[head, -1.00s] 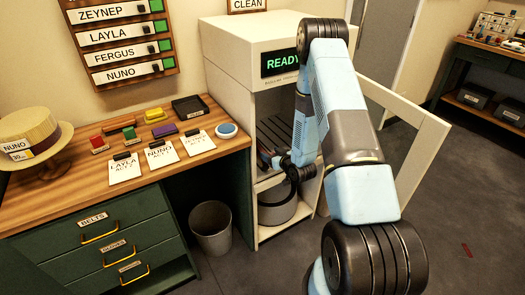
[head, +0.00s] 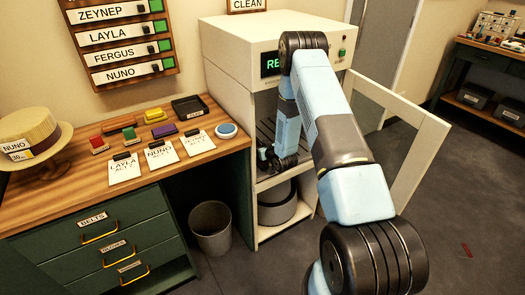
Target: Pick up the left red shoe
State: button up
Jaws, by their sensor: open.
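I cannot make out a red shoe in the head view. The white cabinet (head: 228,100) stands open, with a dark slatted rack (head: 266,130) inside. My arm reaches into the opening and hides much of the interior. My gripper (head: 266,158) is low in the opening, at the rack's near part. It is small and dark here, and its fingers are partly hidden. It is open, and I see nothing held in it.
The cabinet door (head: 425,160) stands swung open to the right. A grey round bin (head: 279,205) sits in the cabinet's lower space. A waste bin (head: 210,228) stands on the floor. The wooden desk (head: 60,205) at left holds a straw hat (head: 35,132), stamps and cards.

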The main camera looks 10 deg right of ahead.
jog(key=shift+c, duration=0.4)
grip_shut()
jog(key=shift+r, duration=0.15)
